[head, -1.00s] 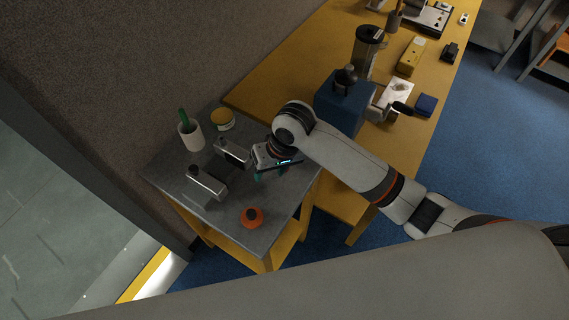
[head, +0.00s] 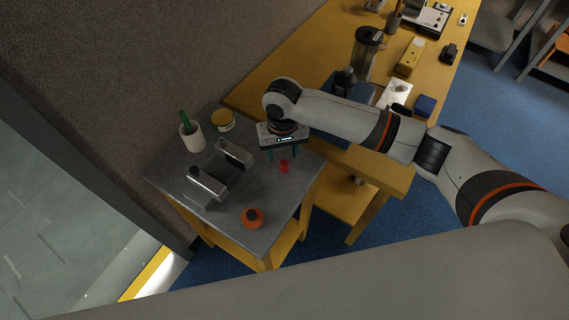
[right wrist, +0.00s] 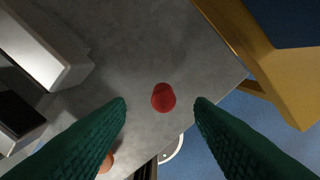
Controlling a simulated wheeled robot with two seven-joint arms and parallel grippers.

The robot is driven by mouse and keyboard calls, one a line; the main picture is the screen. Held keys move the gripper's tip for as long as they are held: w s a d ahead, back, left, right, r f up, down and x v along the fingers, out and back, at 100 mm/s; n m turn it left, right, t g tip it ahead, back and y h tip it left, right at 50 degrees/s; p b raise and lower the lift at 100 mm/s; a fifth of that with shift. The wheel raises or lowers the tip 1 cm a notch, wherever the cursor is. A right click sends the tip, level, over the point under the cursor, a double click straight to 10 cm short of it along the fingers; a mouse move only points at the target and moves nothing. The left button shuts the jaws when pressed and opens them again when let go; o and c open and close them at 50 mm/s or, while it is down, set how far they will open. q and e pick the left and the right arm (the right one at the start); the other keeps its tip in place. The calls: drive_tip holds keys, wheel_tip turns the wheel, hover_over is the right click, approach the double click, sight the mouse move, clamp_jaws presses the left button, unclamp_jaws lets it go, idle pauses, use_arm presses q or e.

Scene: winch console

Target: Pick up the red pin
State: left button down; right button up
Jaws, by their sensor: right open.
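The red pin (head: 284,166) stands on the grey top of the small table (head: 262,215), near its right edge. In the right wrist view the red pin (right wrist: 163,97) lies between and beyond the two green fingers, touched by neither. My right gripper (head: 284,153) is open and empty, just behind and above the pin in the head view; its fingers also show in the right wrist view (right wrist: 160,108). My left gripper is not in view.
Metal blocks (head: 207,184) stand left of the pin. An orange round object (head: 252,217) sits toward the front edge. A white cup (head: 191,138) and a yellow-lidded jar (head: 223,121) stand at the back. A long yellow bench (head: 300,60) adjoins behind.

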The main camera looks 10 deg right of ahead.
sight(284, 162)
drive_tip(key=f, duration=0.2)
drive_tip(key=f+p, duration=0.1)
drive_tip(key=f, duration=0.2)
drive_tip(key=shift+s+d, duration=0.15)
drive_tip(key=shift+d, duration=0.05)
drive_tip(key=shift+c, duration=0.6)
clamp_jaws()
